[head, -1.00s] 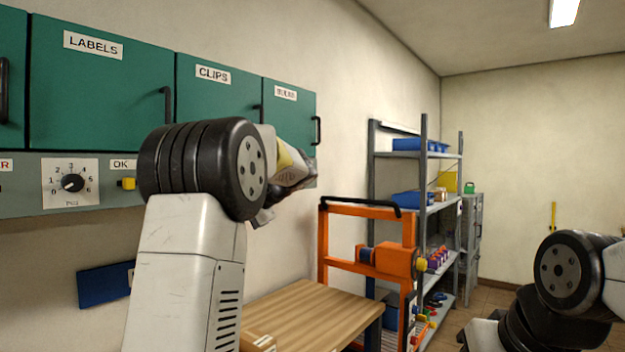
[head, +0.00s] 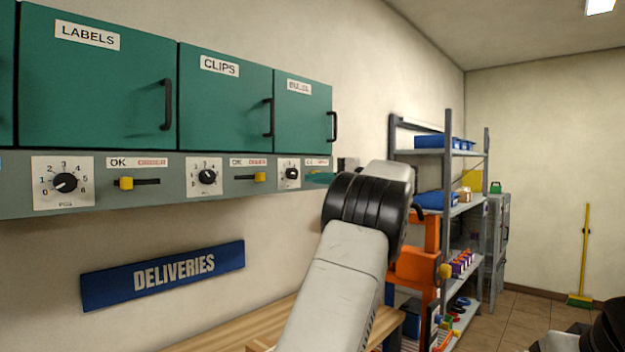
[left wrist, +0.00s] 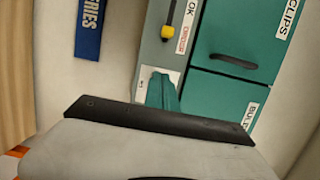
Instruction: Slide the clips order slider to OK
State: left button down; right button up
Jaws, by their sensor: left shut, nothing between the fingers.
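The clips order slider (head: 260,177) is a yellow knob on a dark slot, on the grey strip under the green CLIPS door (head: 225,100). Its knob sits at the right end, under the red ORDER word of its label (head: 249,161). The slider also shows at the top of the left wrist view (left wrist: 168,32), with the knob at the ORDER end. My left gripper (head: 319,179) is shut and empty, its teal fingers right of the slider, by the last door's label. In the left wrist view the fingers (left wrist: 160,92) are apart from the knob. My right gripper is out of view.
The LABELS slider (head: 126,183) has its knob at the left, under OK. Dials (head: 208,177) sit between the sliders. Door handles (head: 268,117) stick out above the strip. A DELIVERIES sign (head: 163,275) and a wooden table (head: 215,335) are below. Shelves (head: 450,200) stand at right.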

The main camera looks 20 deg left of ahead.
aim_at(260, 177)
pick_arm(q)
jog(key=a, duration=0.3)
jog(key=w+a, duration=0.1)
jog(key=a, duration=0.6)
jog(key=shift+w, duration=0.15)
jog(key=shift+s+a, duration=0.3)
jog(key=shift+s, duration=0.65)
jog(key=shift+s+a, duration=0.3)
jog(key=shift+s, duration=0.6)
